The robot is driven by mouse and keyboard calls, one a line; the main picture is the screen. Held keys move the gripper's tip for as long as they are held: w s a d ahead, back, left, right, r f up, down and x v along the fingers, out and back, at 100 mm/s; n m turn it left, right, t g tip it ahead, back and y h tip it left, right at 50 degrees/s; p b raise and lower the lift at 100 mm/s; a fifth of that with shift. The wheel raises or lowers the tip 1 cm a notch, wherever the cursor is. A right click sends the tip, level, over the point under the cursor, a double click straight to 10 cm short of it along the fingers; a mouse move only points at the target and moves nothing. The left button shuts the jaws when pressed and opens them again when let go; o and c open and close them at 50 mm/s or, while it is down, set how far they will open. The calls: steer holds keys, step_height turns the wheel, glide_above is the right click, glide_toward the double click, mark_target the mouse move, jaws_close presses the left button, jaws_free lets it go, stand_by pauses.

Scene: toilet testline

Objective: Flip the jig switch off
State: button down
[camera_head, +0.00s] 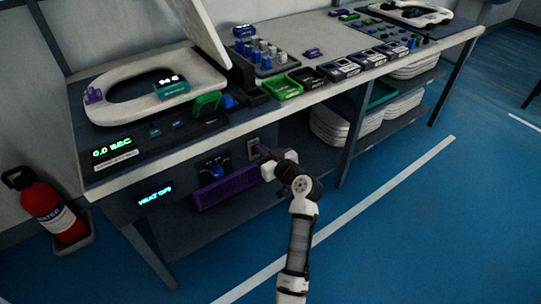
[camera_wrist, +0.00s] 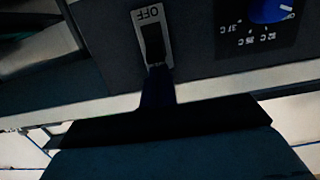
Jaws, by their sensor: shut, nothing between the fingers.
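The jig switch (camera_head: 252,148) is a pale plate with a dark toggle on the front panel below the bench top. In the wrist view the switch plate (camera_wrist: 138,20) appears upside down, with the word OFF at its upper end and a black toggle (camera_wrist: 154,42) in the middle. My gripper (camera_head: 262,151) is at the panel, just right of the switch in the head view. In the wrist view my gripper (camera_wrist: 157,72) has its narrow fingertips together at the plate's lower end, overlapping it. I cannot tell whether they touch the toggle. The gripper holds nothing.
A blue temperature knob (camera_wrist: 268,10) sits beside the switch. A lit HEAT display (camera_head: 155,195) is further left. A bench leg (camera_head: 347,150) stands to the right. The blue floor in front is clear.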

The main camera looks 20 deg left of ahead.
steer(key=shift+w+a+f, duration=0.1)
steer(key=shift+w+a, duration=0.2)
steer(key=shift+a, duration=0.1)
steer(key=shift+f+b, duration=0.15)
steer(key=shift+b, duration=0.25)
steer(key=shift+f+b, duration=0.1)
steer(key=shift+b, duration=0.35)
steer(key=shift+d+b, duration=0.1)
steer(key=shift+b, duration=0.3)
steer(key=shift+y+b, duration=0.3)
steer(key=shift+b, duration=0.1)
steer(key=shift+s+f+t+b, duration=0.1)
steer(key=shift+t+b, duration=0.3)
steer(key=shift+b, duration=0.45)
